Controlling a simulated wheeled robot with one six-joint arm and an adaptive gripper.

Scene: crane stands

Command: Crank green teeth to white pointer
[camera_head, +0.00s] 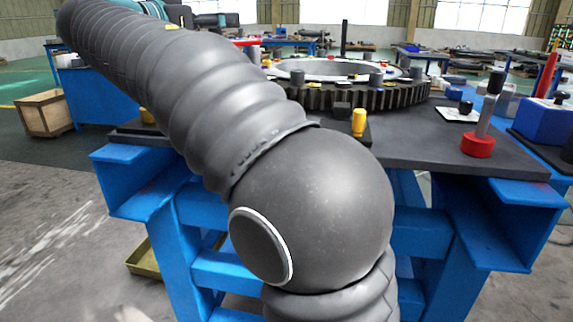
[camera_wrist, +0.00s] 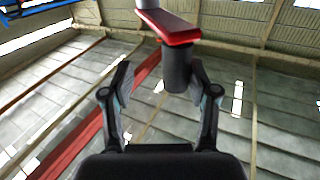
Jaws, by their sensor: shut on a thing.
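The large dark ring gear (camera_head: 375,98) lies on the bench, its near teeth showing in the head view; I make out neither green teeth nor a white pointer. My gripper (camera_wrist: 162,88) shows in the wrist view with one finger on each side. A dark round crank handle (camera_wrist: 177,72) hangs from a red crank arm (camera_wrist: 170,27) and reaches between the fingers, nearer the right one. My gripper is shut on this handle.
The dark bench top (camera_head: 440,150) stands on a blue frame (camera_head: 455,235). A yellow knob (camera_head: 359,122) stands before the gear. At right are a red-based post (camera_head: 478,145), a white plate (camera_head: 458,115) with a black knob, and a blue box (camera_head: 545,120).

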